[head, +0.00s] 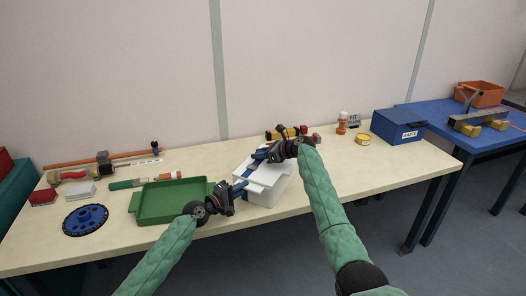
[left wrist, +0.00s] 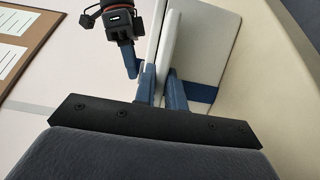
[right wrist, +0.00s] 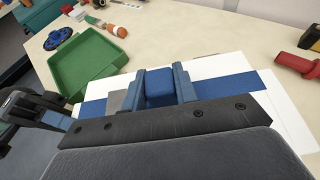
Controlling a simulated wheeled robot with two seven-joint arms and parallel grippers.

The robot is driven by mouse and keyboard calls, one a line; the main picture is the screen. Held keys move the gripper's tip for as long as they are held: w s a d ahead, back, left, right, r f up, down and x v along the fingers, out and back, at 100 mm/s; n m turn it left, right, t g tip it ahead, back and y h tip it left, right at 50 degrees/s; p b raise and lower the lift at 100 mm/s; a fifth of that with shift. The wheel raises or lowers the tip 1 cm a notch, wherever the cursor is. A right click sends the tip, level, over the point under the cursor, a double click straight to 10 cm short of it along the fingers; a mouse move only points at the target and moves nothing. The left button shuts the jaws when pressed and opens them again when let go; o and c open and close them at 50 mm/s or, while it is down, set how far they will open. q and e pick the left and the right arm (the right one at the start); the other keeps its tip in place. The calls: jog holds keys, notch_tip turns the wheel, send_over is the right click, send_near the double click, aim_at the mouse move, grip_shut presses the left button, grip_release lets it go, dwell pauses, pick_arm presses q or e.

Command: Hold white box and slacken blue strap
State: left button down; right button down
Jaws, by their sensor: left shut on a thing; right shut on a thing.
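The white box (head: 265,188) sits near the front edge of the wooden table, a blue strap (right wrist: 235,84) running across its top. In the left wrist view the strap (left wrist: 202,93) also runs down the box's side. My left gripper (head: 240,187) is shut on a thin white edge of the box (left wrist: 171,40) at its left end. My right gripper (head: 264,154) is above the box, shut on a raised blue block of the strap (right wrist: 160,87). A grey piece (right wrist: 118,100) lies beside that block. The box's far side is partly hidden by my right gripper.
A green tray (head: 170,203) is left of the box, with a blue wheel-like part (head: 86,219) farther left.

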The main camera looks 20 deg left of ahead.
pick_arm(q)
jog(key=shift+f, duration=0.3)
pick_arm(e)
jog(key=shift+s+a, duration=0.15)
jog(key=shift+s, duration=0.2)
jog(key=c, duration=1.1)
grip_release()
jog(key=v, duration=1.2)
pick_arm(q)
jog(key=c, duration=1.4)
grip_release()
pick_arm(e)
jog(key=shift+w+f, duration=0.1)
